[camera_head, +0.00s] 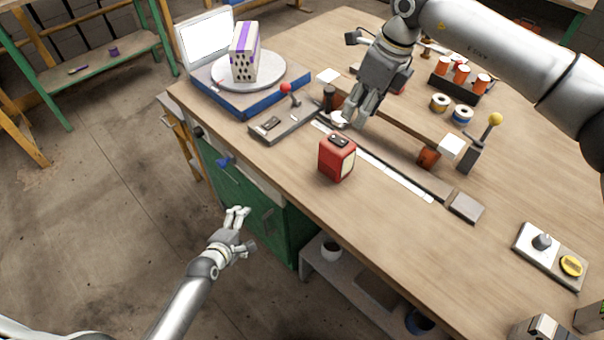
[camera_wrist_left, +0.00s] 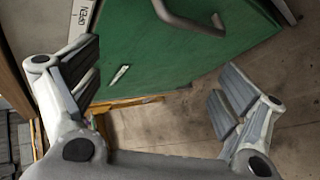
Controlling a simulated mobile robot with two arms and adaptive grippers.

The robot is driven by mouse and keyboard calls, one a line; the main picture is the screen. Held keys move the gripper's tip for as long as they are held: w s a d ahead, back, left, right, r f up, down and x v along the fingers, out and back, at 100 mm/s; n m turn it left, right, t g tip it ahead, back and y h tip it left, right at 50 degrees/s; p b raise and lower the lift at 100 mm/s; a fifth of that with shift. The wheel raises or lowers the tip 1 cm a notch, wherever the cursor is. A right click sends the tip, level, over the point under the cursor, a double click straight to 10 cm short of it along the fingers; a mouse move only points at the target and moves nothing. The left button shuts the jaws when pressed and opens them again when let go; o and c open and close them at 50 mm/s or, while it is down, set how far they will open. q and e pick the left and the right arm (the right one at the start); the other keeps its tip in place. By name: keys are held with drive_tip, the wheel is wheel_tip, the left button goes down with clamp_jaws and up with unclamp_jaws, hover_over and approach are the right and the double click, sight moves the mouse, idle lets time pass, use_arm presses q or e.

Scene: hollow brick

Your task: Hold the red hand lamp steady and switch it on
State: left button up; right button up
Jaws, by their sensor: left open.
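The red hand lamp (camera_head: 337,157) stands upright on the workbench, near its front edge. It has a dark part on top and a pale face on its right side. My right gripper (camera_head: 357,117) is above the bench behind the lamp, pointing down and apart from it; its finger gap is unclear. My left gripper (camera_head: 238,216) is open and empty, off the bench's front edge and lower left of the lamp. In the left wrist view its fingers (camera_wrist_left: 158,100) are wide apart with nothing between them. The lamp does not show there.
The workbench (camera_head: 285,155) carries a turntable (camera_head: 262,72) with a hollow brick (camera_head: 244,52), a yellow-knobbed lever (camera_head: 495,119), and spools (camera_head: 440,102). A long rail (camera_head: 400,172) runs behind the lamp. A green cabinet door (camera_wrist_left: 190,55) with a handle is before my left gripper.

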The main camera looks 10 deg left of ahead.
use_arm(q)
drive_tip(key=w+r+n+t+h, duration=0.15)
drive_tip(key=w+r+n, duration=0.25)
drive_tip(key=r, duration=0.6)
drive_tip(key=w+r+n+t, duration=0.3)
drive_tip(key=w+r+n, duration=0.1)
drive_tip(key=r, duration=0.6)
drive_tip(key=n+g+h, duration=0.3)
drive_tip(key=h, duration=0.3)
approach(328, 158)
drive_tip(key=shift+w+d+f+t, duration=0.1)
drive_tip(key=shift+w+f+t, duration=0.2)
drive_tip(key=shift+w, duration=0.2)
drive_tip(key=shift+d+h, duration=0.25)
drive_tip(key=x, duration=1)
drive_tip(key=shift+w+d+f, duration=0.15)
